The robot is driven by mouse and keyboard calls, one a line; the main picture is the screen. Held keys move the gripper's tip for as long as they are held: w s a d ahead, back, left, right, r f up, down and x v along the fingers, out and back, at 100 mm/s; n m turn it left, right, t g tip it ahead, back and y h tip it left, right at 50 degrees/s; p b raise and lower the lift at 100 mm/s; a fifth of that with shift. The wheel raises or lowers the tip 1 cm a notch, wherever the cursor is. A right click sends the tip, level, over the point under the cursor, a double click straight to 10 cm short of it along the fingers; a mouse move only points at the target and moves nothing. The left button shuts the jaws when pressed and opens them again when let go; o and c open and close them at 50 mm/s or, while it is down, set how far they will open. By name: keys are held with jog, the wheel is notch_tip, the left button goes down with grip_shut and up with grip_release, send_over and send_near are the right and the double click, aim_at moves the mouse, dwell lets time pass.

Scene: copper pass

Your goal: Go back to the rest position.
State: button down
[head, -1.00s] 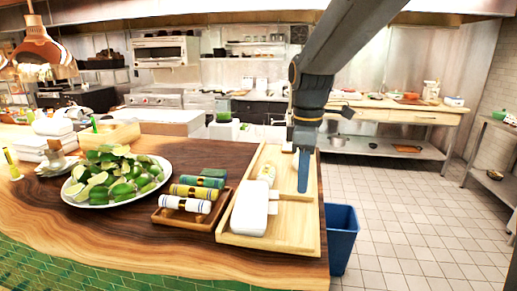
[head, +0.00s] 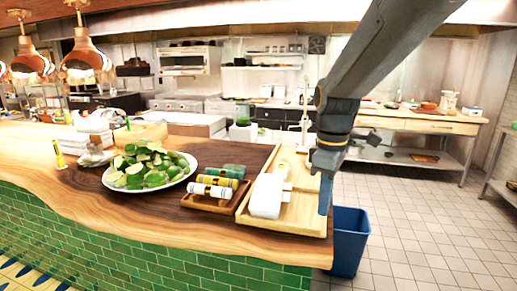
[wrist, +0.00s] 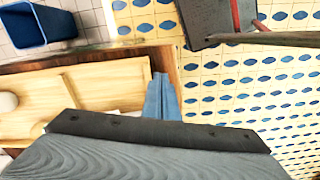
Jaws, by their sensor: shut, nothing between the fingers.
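My gripper (head: 325,193) hangs from my arm at the right edge of the wooden tray, in front of it in the head view. Its blue fingers are together and hold nothing. In the wrist view the shut fingers (wrist: 162,98) point past the counter's edge, with patterned floor beyond. The wooden tray (head: 305,215) lies on the counter and holds a white container (head: 267,196). My arm hides part of the tray's right side.
A dish of rolled towels (head: 208,202) and a plate of limes (head: 148,187) stand left of the tray. A blue bin (head: 349,242) stands on the floor right of the counter. Copper lamps (head: 84,60) hang at the upper left. Tiled floor (head: 410,220) is clear at the right.

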jog(key=s+d+f+m+t+b, duration=0.1)
jog(key=s+d+f+m+b, duration=0.1)
jog(key=s+f+m, duration=0.9)
notch_tip(320, 180, down, 3)
jog(key=shift+s+d+r+m, duration=0.1)
jog(key=shift+s+d+m, duration=0.3)
jog(key=shift+d+m, duration=0.35)
